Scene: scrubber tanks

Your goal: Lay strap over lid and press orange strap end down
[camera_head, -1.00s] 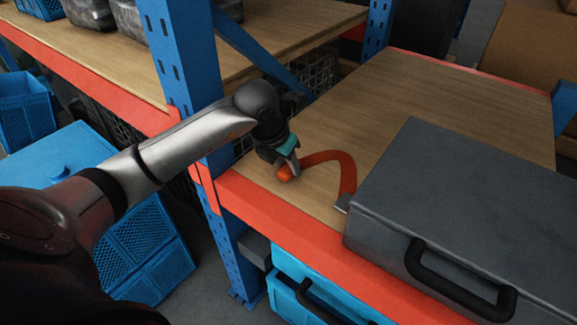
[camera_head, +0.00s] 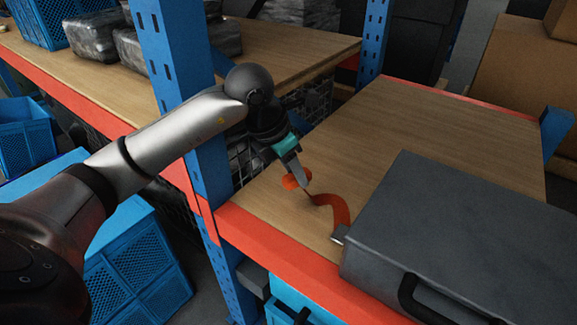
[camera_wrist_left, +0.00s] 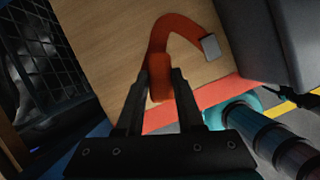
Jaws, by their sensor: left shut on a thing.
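My left gripper (camera_head: 298,178) is shut on the thick end of the orange strap (camera_head: 335,208), just above the wooden shelf. In the left wrist view the orange strap end (camera_wrist_left: 160,75) sits between the two fingers of the left gripper (camera_wrist_left: 160,82). The strap curves from there to a small metal plate (camera_wrist_left: 211,46) at the side of the grey case. The grey case with its flat lid (camera_head: 470,225) stands on the shelf to the right of the strap. No strap lies over the lid. My right gripper is not in view.
The wooden shelf (camera_head: 410,125) is clear behind the case. A blue rack post (camera_head: 180,90) stands close to my left arm, and an orange-red beam (camera_head: 285,250) runs along the shelf's front edge. Blue crates (camera_head: 130,250) stand at the lower left.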

